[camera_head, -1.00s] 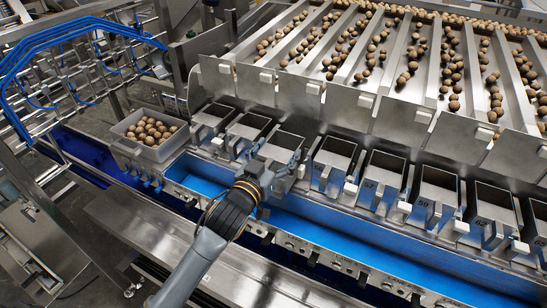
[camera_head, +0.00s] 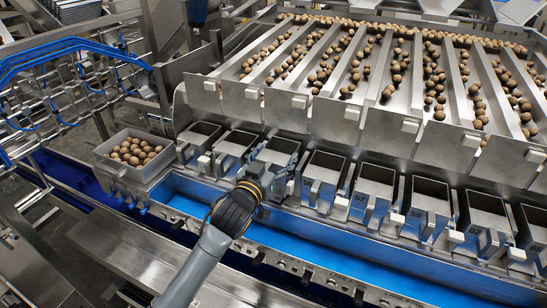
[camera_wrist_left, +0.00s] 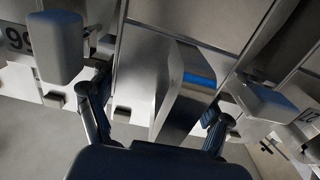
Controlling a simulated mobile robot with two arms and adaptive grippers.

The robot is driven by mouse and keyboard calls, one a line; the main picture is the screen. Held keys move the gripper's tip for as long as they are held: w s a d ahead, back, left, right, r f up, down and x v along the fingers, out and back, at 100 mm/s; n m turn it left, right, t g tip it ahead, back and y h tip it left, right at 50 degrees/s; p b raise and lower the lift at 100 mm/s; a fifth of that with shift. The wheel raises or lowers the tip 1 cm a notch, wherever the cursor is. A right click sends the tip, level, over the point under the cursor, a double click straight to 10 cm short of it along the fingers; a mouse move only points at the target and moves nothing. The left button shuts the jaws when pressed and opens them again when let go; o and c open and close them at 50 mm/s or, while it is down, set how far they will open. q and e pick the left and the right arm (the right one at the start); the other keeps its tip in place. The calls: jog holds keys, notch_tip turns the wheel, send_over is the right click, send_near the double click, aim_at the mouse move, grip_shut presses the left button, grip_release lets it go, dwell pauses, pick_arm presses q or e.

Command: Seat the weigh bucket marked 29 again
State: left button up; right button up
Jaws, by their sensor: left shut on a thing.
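A row of square steel weigh buckets runs along the machine front. My left gripper (camera_head: 279,180) is at the front of the third bucket from the left (camera_head: 283,146), whose open top is roughly in line with its neighbours. In the left wrist view the fingers (camera_wrist_left: 155,118) are shut around a narrow steel part (camera_wrist_left: 185,92) on this bucket's front. The gripper hides its number, so I cannot read 29. I cannot tell whether the bucket is fully on its mount. My right gripper is not in view.
Neighbouring buckets stand close on both sides, one on the left (camera_head: 237,139) and one on the right (camera_head: 326,160). A blue channel (camera_head: 335,255) runs below. A grey tub (camera_head: 111,158) of round brown produce stands at the left. Sloping product lanes lie behind.

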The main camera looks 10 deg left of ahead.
pick_arm(q)
jog(key=shift+f, duration=0.3)
dwell(0.6)
jog(key=o, duration=1.8)
jog(key=shift+f, duration=0.1)
